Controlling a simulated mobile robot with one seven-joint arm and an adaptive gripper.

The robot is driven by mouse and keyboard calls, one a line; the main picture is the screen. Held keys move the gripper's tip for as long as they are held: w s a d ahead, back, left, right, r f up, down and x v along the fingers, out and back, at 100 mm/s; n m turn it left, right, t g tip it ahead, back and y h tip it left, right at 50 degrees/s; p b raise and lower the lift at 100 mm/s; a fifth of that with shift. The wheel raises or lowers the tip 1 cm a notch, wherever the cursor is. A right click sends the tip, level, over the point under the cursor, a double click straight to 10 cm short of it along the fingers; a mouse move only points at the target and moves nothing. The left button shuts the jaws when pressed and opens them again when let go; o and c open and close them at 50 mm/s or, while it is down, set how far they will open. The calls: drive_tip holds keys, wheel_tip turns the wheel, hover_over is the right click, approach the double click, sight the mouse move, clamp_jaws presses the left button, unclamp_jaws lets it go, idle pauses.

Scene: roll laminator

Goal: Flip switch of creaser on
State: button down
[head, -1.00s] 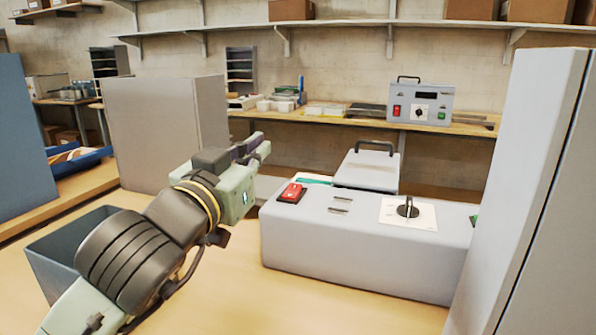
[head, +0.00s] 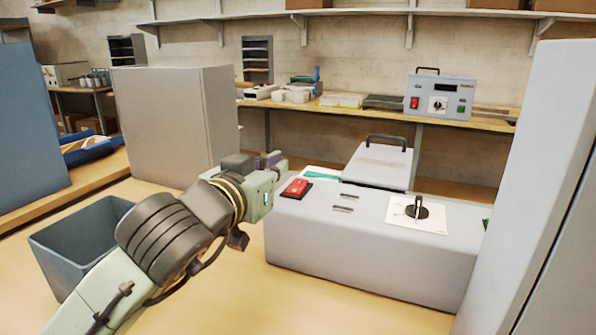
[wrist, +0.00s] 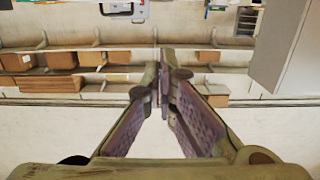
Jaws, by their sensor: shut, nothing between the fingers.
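A long grey machine (head: 370,245) stands on the near table in the head view. A red rocker switch (head: 296,188) sits at its top left, and a white plate with a black knob (head: 417,208) at its top right. No label reads as creaser, so I cannot tell the machine's name from the picture. My gripper (head: 277,162) is just behind and left of the red switch in the picture, apart from it. In the wrist view the fingertips (wrist: 163,62) of my gripper meet with nothing between them. Whether the switch is on cannot be told.
A grey bin (head: 85,245) and a tall grey box (head: 175,125) stand left of my arm. A tall pale cabinet (head: 545,180) closes off the right. A box-shaped device (head: 440,98) with its own red switch and dial stands on the back bench. Bare table lies in front of the machine.

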drive_tip(key=p, duration=0.3)
hover_over(298, 187)
drive_tip(key=shift+s+a+f, duration=0.1)
drive_tip(key=shift+s+f, duration=0.15)
drive_tip(key=shift+s, duration=0.2)
drive_tip(key=f, duration=0.2)
drive_tip(key=shift+w+f, duration=0.25)
drive_tip(key=shift+f, duration=0.05)
drive_tip(key=shift+w+f+p, duration=0.1)
drive_tip(key=shift+f+p, duration=0.2)
drive_tip(key=shift+f, duration=0.55)
